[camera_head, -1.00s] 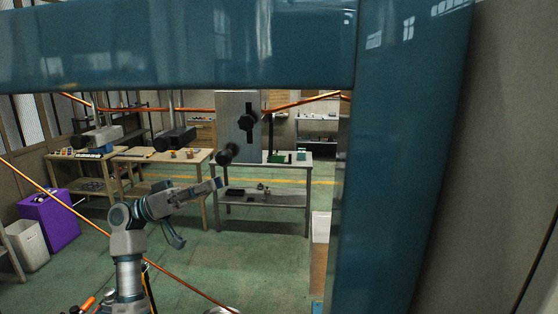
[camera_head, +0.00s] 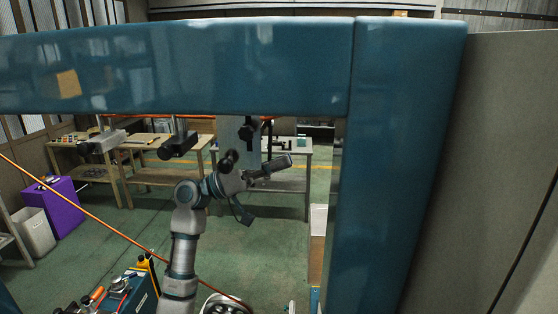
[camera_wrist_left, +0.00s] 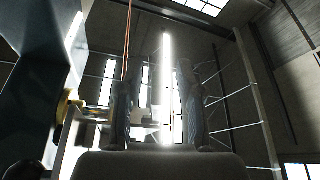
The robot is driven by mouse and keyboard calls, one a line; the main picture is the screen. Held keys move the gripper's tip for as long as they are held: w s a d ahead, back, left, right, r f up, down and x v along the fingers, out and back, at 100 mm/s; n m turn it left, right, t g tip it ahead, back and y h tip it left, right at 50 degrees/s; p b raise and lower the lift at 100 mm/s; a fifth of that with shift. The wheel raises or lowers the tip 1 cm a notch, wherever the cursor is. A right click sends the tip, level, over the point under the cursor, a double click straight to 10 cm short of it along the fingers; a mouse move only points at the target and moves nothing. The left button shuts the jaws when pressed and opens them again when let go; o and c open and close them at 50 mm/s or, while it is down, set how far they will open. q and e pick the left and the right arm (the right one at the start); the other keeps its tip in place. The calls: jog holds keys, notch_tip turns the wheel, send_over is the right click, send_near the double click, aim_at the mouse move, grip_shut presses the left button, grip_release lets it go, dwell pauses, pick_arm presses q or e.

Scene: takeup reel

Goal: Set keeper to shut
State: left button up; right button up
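A grey upright plate (camera_head: 228,135) hangs behind the blue beam in the head view, carrying a black knob-like part (camera_head: 247,132) and a dark round part (camera_head: 230,157) low down. I cannot tell which part is the keeper or how it is set. My left gripper (camera_head: 266,188) is in front of and below this plate, with its fingers spread and nothing between them. In the left wrist view the two fingers (camera_wrist_left: 157,100) also stand apart and empty. My left arm hides some of the space behind it. My right gripper is not in view.
A thick blue beam (camera_head: 180,70) crosses above, and a blue post (camera_head: 400,180) stands at right. Dark rollers (camera_head: 178,145) hang at left. An orange cable (camera_head: 95,210) slants across. A purple bin (camera_head: 58,205) and workbenches stand behind. An orange strand shows in the wrist view (camera_wrist_left: 128,40).

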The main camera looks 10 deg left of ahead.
pick_arm(q)
jog(key=shift+a, duration=0.1)
jog(key=shift+c, duration=0.2)
jog(key=shift+a, duration=0.1)
grip_shut()
jog(key=shift+s+n+t+b, duration=0.35)
jog(key=shift+s+n, duration=0.1)
jog(key=shift+n, duration=0.25)
jog(key=shift+s+r+n+t+y, duration=0.15)
jog(key=shift+s+n+t, duration=0.15)
jog(key=shift+n, duration=0.4)
jog(key=shift+s+r+n+t+y, duration=0.15)
jog(key=shift+s+n+t, duration=0.15)
jog(key=shift+n, duration=0.4)
jog(key=shift+c, duration=0.7)
grip_release()
jog(key=shift+o, duration=0.9)
jog(key=shift+w, duration=0.15)
